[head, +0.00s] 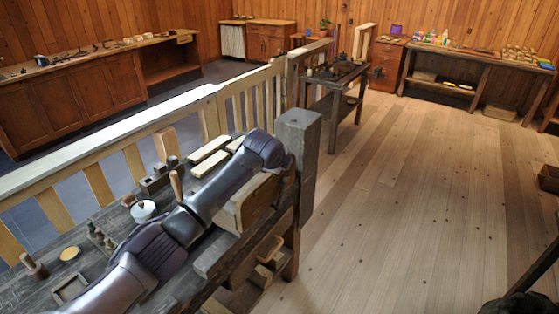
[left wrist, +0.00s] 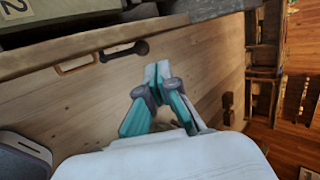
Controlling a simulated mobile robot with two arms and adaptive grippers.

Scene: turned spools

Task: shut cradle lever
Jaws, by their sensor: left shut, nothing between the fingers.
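In the left wrist view, a dark lever with a rounded knob (left wrist: 125,51) lies along the lower edge of a wooden front, just up and left of my fingertips. It looks like the cradle lever; its exact position is hard to tell. My left gripper (left wrist: 157,72) has its teal fingertips together, with nothing between them. It appears apart from the lever. In the head view my left arm reaches across the dark workbench (head: 90,275) toward a grey post (head: 297,140), and the gripper itself is hidden there. My right gripper is not in view.
A wooden loop handle (left wrist: 76,65) sits left of the lever, under a plate marked 2 (left wrist: 14,7). A turned peg (head: 176,186) and a white round pot (head: 143,210) stand on the bench by a pale railing (head: 110,140). The plank floor (head: 420,200) at right is mostly clear.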

